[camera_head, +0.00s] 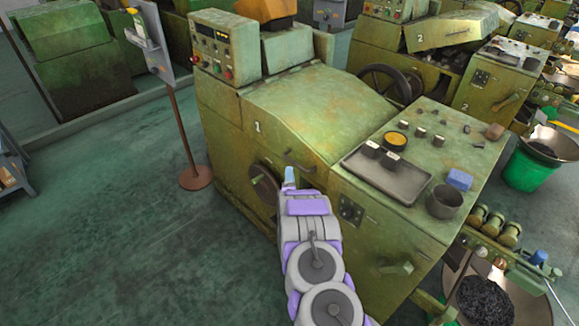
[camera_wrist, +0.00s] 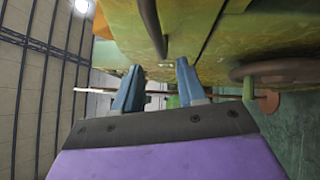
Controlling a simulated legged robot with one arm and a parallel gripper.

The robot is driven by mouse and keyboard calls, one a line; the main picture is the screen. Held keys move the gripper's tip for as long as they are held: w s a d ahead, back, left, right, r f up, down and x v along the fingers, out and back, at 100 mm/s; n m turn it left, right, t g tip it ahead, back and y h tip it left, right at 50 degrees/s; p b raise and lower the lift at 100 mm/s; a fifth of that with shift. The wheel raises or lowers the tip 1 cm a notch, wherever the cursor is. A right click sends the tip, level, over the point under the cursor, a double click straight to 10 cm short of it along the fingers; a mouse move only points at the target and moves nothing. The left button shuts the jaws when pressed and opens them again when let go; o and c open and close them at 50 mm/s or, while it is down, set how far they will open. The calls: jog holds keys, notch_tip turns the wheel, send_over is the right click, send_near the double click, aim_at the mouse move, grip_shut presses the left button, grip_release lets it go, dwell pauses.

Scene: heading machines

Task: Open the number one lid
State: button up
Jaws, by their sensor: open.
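The number one lid (camera_head: 310,105) is the worn green sloped cover on the nearest machine, marked with a white 1. It looks closed. Its dark bar handle (camera_head: 297,162) is at the lid's front lower edge. My gripper (camera_head: 290,176) is in front of the machine, close below the handle in the picture. In the wrist view the two blue fingers of my gripper (camera_wrist: 159,78) are apart with nothing between them. A dark curved bar, seemingly the handle (camera_wrist: 152,28), shows beyond the fingertips, apart from them. The exact gap is hard to tell.
A handwheel (camera_head: 265,188) is on the machine front beside my gripper. A tray (camera_head: 386,176), a blue block (camera_head: 460,179) and a dark cup (camera_head: 444,202) sit on the right-hand top. A sign stand (camera_head: 182,130) stands left.

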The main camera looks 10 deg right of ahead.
aim_at(294, 163)
jog(key=w+d, duration=0.1)
jog(key=w, duration=0.1)
jog(key=w+d+r+b, duration=0.1)
jog(key=w+d, duration=0.1)
jog(key=shift+w+d+r, duration=0.1)
jog(key=shift+w+d, duration=0.1)
jog(key=shift+d, duration=0.1)
jog(key=shift+w+a, duration=0.15)
jog(key=shift+w, duration=0.2)
jog(key=shift+w+a+f, duration=0.25)
jog(key=shift+w+f, duration=0.05)
jog(key=shift+w, duration=0.25)
jog(key=shift+w+a+b, duration=0.2)
jog(key=shift+a+b, duration=0.05)
jog(key=shift+b, duration=0.05)
jog(key=shift+a+r, duration=0.1)
jog(key=shift+r, duration=0.15)
jog(key=shift+d+f, duration=0.1)
jog(key=shift+d, duration=0.55)
jog(key=shift+c, duration=0.7)
jog(key=shift+s+a, duration=0.1)
jog(key=shift+a, duration=0.3)
grip_shut()
